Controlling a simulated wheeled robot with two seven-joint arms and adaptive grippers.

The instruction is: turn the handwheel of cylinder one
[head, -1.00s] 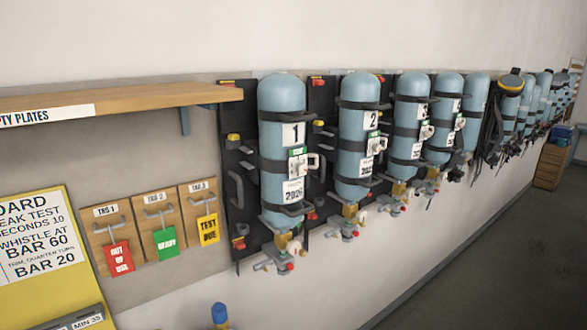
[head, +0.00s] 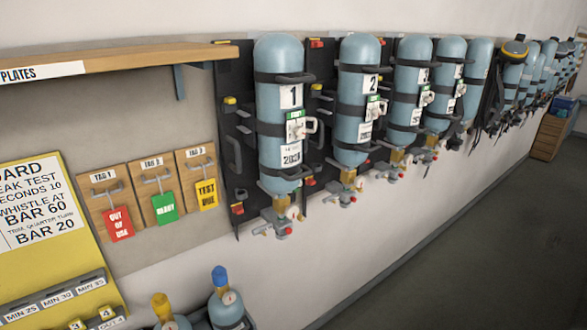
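Cylinder one (head: 280,155) is a light blue bottle strapped valve-down to a black backplate on the wall, left of cylinder two. It has a label "1", a green tag and a white fitting on its front. Its valve (head: 279,215) sticks out below with brass and grey metal, a cream round part (head: 294,212) that may be the handwheel, and a red end. The part is too small to tell clearly. Neither of my grippers is in view.
Cylinder two (head: 358,100) and several more hang to the right. A wooden shelf (head: 120,62) juts out at upper left. Tag boards (head: 157,195) and a yellow board (head: 60,235) are on the wall. Upright bottles (head: 226,305) stand at the bottom. The floor at right is clear.

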